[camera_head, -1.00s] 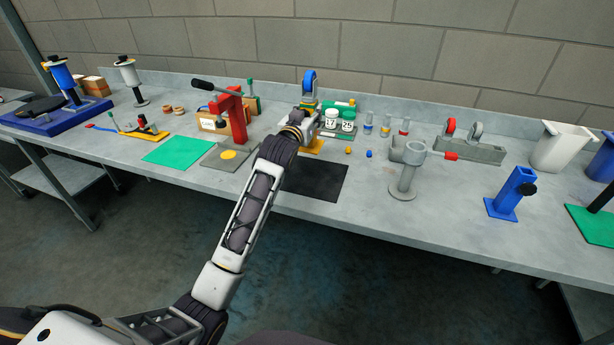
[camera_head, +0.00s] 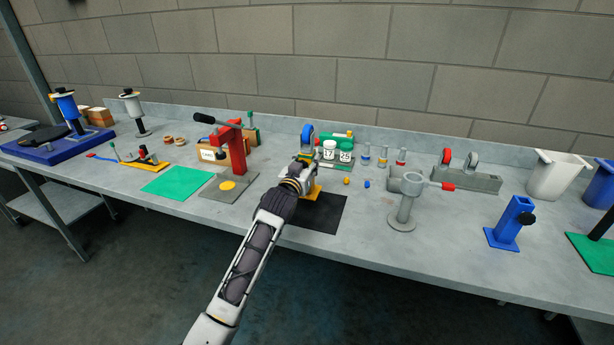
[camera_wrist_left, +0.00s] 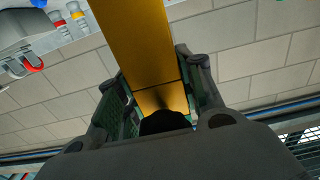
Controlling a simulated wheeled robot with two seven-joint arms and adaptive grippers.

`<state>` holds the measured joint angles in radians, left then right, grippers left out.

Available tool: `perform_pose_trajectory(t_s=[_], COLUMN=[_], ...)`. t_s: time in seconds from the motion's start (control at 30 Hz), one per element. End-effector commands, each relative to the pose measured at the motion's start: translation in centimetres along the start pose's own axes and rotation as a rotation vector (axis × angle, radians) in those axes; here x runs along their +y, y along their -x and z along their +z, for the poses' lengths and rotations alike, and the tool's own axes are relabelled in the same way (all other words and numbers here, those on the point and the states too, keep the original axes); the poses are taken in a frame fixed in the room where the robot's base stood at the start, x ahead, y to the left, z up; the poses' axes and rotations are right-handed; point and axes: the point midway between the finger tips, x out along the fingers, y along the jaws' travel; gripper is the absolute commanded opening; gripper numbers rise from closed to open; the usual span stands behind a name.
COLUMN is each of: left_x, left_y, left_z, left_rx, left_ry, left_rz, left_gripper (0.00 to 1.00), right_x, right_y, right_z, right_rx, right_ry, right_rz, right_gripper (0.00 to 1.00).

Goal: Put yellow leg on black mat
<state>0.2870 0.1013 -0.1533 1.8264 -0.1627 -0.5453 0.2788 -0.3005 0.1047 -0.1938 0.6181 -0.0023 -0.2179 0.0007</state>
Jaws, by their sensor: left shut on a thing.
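My left gripper (camera_head: 303,163) is shut on the yellow leg (camera_head: 316,191). In the left wrist view the leg is a wide yellow bar (camera_wrist_left: 142,50) between the two fingers. The black mat (camera_head: 320,217) lies flat near the table's front edge. The leg's yellow lower end shows over the mat's far side; I cannot tell whether it touches. My right gripper is out of view.
A grey stand (camera_head: 404,205) is farther right. A red press (camera_head: 231,145) on a grey plate and a green mat (camera_head: 178,183) are left.

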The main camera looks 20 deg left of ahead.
Motion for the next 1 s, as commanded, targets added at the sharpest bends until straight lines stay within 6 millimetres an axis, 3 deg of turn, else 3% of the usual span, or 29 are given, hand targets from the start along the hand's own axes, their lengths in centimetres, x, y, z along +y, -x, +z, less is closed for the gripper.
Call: perform_pose_trajectory(t_s=[0.47,0.8,1.0], left_x=[0.0,0.0,0.0], left_y=[0.0,0.0,0.0], left_z=[0.4,3.3,4.1], left_rx=[0.006,0.004,0.006], left_ry=[0.001,0.001,0.001], left_rz=[0.000,0.000,0.000], left_gripper=[0.00,0.00,0.00], right_x=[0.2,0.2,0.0], right_y=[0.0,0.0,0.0], right_z=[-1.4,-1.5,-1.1], right_rx=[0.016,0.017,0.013], right_ry=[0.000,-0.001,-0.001], right_rz=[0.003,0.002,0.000], right_gripper=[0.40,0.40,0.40])
